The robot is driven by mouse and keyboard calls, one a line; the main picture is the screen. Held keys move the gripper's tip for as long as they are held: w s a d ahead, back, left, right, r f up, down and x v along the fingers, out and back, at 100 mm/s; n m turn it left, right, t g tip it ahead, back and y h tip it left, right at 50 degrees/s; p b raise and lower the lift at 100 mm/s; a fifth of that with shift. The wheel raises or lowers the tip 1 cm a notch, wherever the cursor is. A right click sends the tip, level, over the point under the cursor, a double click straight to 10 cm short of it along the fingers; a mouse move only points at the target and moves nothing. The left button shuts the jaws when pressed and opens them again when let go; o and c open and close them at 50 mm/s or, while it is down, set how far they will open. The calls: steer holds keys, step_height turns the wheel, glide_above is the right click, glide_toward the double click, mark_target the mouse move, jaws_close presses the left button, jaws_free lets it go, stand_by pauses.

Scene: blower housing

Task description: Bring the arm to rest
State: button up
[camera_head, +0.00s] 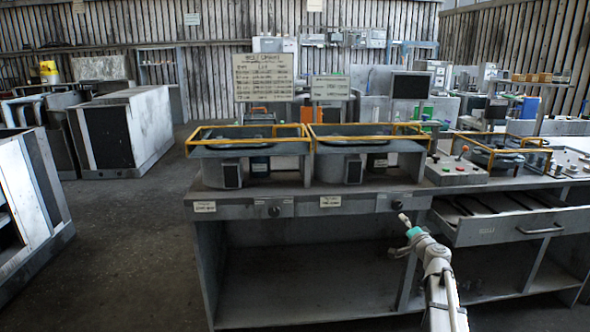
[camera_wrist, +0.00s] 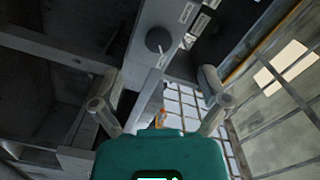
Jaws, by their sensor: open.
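My gripper (camera_head: 403,220) is in the head view, in front of the workbench's front edge, right of the middle. My grey arm reaches up to it from the bottom right. In the wrist view my gripper (camera_wrist: 158,74) has its two fingers spread wide, with nothing between them. A dark round knob (camera_wrist: 159,40) on the bench front shows beyond the fingertips. I cannot tell the exact gap between fingers and bench.
The workbench (camera_head: 360,206) carries two yellow-railed housings (camera_head: 250,143) and a control box (camera_head: 455,170). An open drawer (camera_head: 515,226) juts out right of my gripper. Open shelf space lies under the bench. Clear floor (camera_head: 130,240) lies to the left.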

steer(key=s+a+f+n+g+y, duration=0.2)
steer(key=s+a+f+n+g, duration=0.35)
steer(key=a, duration=0.55)
steer(key=s+a+f+n+g+y, duration=0.35)
steer(key=s+a+f, duration=0.2)
steer(key=a, duration=0.55)
steer(key=s+a+f+n+g+h, duration=0.1)
steer(key=s+f+g+h, duration=0.25)
steer(key=s, duration=0.55)
steer(key=s+a+f+n+g+h, duration=0.25)
steer(key=s+f+g, duration=0.2)
steer(key=s, duration=0.45)
step_height(320, 180, up, 28)
steer(key=d+h+p, duration=0.1)
steer(key=p, duration=2.5)
steer(key=shift+s+f+m+g+p, duration=0.2)
steer(key=shift+m+g+p, duration=0.15)
steer(key=shift+g, duration=0.05)
